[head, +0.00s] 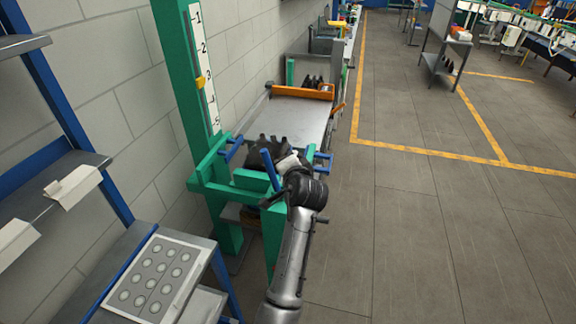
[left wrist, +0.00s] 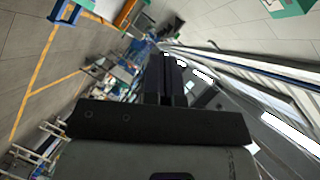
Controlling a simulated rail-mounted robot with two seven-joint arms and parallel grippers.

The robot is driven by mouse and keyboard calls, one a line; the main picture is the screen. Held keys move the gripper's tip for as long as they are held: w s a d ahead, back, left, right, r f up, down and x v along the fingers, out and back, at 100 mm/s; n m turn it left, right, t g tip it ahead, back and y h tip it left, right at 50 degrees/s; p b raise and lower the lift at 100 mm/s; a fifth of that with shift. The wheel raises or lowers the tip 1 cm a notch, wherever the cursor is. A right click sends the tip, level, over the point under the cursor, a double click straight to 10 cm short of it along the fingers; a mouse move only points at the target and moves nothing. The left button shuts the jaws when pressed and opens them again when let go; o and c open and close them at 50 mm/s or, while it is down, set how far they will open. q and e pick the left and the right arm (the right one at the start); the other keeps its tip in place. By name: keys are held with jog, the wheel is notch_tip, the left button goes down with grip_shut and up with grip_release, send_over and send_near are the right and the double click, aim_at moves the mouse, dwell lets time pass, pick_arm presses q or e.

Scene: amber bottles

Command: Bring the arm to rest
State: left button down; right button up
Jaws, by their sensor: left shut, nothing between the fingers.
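My arm rises from the bottom middle of the head view, with its dark wrist (head: 305,190) in front of the green frame. The gripper itself is hard to make out there. In the left wrist view my left gripper (left wrist: 173,62) is shut, with its dark fingers together and nothing between them. My right gripper is not in view.
A green post with a scale (head: 190,70) and green frame (head: 213,170) stand left of the wrist. More dark bottles (head: 314,83) are near an orange bar (head: 302,92). A panel with round spots (head: 155,280) lies lower left. The floor (head: 420,230) at right is clear.

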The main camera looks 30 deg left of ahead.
pick_arm(q)
jog(key=shift+s+d+r, duration=0.15)
jog(key=shift+s+d, duration=0.25)
dwell(0.3)
